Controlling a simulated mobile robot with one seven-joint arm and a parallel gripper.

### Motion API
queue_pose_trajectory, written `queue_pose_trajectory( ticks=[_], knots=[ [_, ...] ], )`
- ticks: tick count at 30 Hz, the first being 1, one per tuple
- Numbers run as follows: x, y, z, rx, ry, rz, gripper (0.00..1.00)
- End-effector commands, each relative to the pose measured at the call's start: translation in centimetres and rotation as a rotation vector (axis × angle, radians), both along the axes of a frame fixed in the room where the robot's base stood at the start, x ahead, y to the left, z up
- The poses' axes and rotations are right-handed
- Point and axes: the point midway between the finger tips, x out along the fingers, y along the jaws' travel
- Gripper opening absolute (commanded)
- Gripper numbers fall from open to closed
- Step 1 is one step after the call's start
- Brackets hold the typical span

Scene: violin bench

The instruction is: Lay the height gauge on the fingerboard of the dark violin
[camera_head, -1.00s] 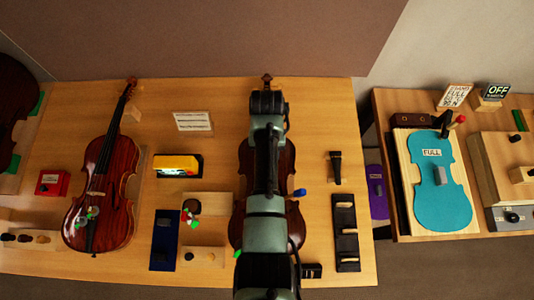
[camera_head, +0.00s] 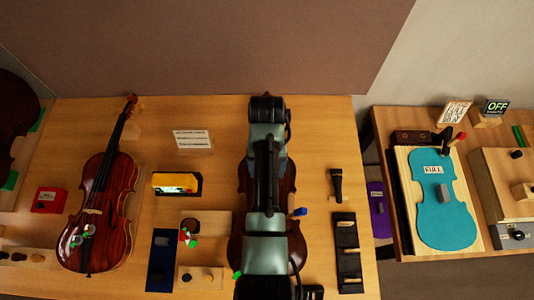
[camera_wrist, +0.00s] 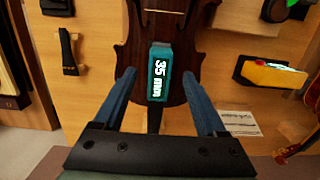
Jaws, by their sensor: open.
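The dark violin (camera_head: 291,182) lies on the bench, mostly hidden under my arm in the head view. Its body (camera_wrist: 190,25) and black fingerboard (camera_wrist: 154,122) show in the wrist view. The height gauge, a teal block with a lit "35 mm" face (camera_wrist: 160,74), appears over the fingerboard, close to the body. I cannot tell whether it touches the fingerboard. My gripper (camera_wrist: 159,76) is open, with one blue finger on each side of the gauge and a visible gap on both sides.
A red-brown violin (camera_head: 104,215) lies at left. A yellow device (camera_head: 177,184) and a small card (camera_head: 193,140) sit between the violins. A black-handled tool (camera_head: 337,184) and dark tray (camera_head: 347,250) lie right of the dark violin. A teal violin form (camera_head: 445,205) rests on another table.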

Motion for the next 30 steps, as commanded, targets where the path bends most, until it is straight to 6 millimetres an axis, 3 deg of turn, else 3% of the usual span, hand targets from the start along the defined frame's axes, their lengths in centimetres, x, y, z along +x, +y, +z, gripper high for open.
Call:
queue_pose_trajectory(
  ticks=[6,10,16,30],
  knots=[
    [0.7,0.0,5.6,0.000,-0.007,0.000,0.74],
    [0.8,0.0,8.1,0.000,-0.001,0.000,0.74],
    [1.0,0.0,9.1,0.000,-0.001,0.000,0.74],
    [1.0,0.0,9.1,0.000,-0.001,0.000,0.74]
  ],
)
